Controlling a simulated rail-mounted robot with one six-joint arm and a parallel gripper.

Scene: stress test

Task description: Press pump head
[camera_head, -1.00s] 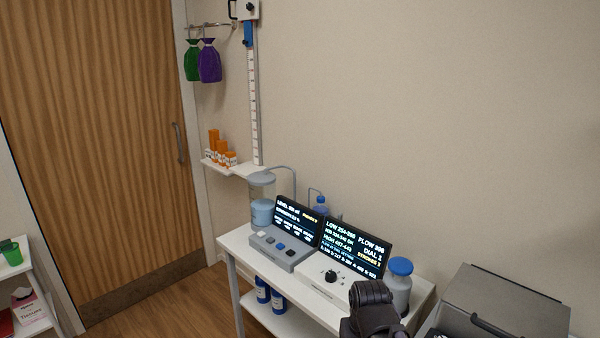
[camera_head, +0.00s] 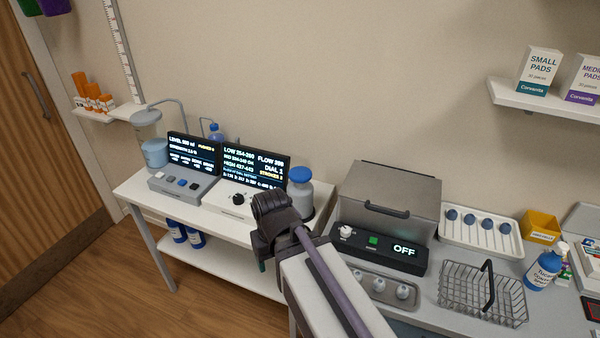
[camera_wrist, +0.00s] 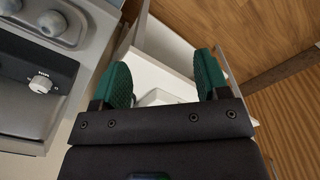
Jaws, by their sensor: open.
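A blue bottle (camera_head: 543,270) with a white label stands at the right of the counter in the head view. Its white pump head (camera_head: 561,248) is on top and looks upright. My gripper (camera_wrist: 163,78) is open and empty in the wrist view, with two green-padded fingers spread apart. It points down beside the counter, with white surfaces and wood floor beyond it. In the head view my arm hangs at the gap between the white table and the counter, well left of the bottle. The fingers are mostly hidden there. The pump bottle is not in the wrist view.
A wire basket (camera_head: 482,298) with a dark handle stands left of the bottle. A grey box unit (camera_head: 390,195) reading OFF, a tray of blue-topped items (camera_head: 481,251) and a yellow bin (camera_head: 540,226) stand nearby. Two screens (camera_head: 255,165) stand on the white table (camera_head: 135,187).

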